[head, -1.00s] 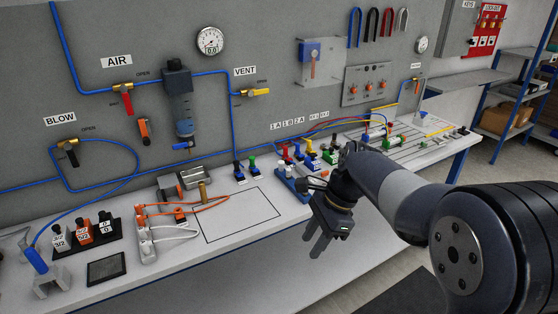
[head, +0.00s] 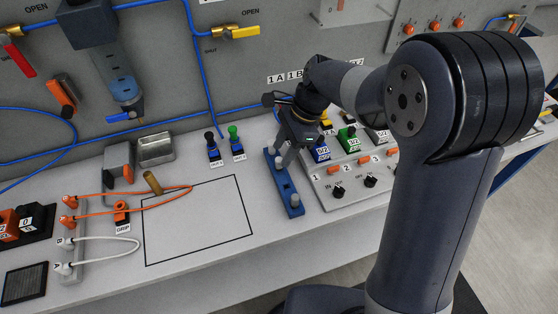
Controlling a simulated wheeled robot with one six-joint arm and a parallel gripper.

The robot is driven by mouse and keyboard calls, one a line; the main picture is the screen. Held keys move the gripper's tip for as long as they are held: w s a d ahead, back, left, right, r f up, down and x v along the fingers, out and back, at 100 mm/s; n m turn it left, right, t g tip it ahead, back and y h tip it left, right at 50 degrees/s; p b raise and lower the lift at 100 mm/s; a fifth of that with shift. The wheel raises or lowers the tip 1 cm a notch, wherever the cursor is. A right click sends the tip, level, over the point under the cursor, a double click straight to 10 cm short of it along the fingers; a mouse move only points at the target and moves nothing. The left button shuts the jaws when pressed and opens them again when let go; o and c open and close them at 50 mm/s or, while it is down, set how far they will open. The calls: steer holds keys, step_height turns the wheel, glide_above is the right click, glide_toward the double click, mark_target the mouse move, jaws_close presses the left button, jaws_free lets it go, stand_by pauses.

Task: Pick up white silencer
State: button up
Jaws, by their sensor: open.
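A blue strip-shaped holder (head: 283,187) lies on the bench. A small pale grey-white peg (head: 295,201) stands at its near end and may be the white silencer; it is too small to be sure. My gripper (head: 281,162) points down over the far half of the holder, beyond the peg. Its fingers look apart. They hide that part of the holder, and I cannot tell whether anything stands between them.
A grey valve panel (head: 345,195) stands close right of the holder. A black-topped fitting (head: 212,146) and a green-topped fitting (head: 236,143) stand to the left. The grey wall rises behind.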

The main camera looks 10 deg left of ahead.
mark_target(279, 159)
steer(key=x, duration=0.3)
steer(key=shift+s+f, duration=0.25)
steer(key=shift+s, duration=0.05)
jaws_close()
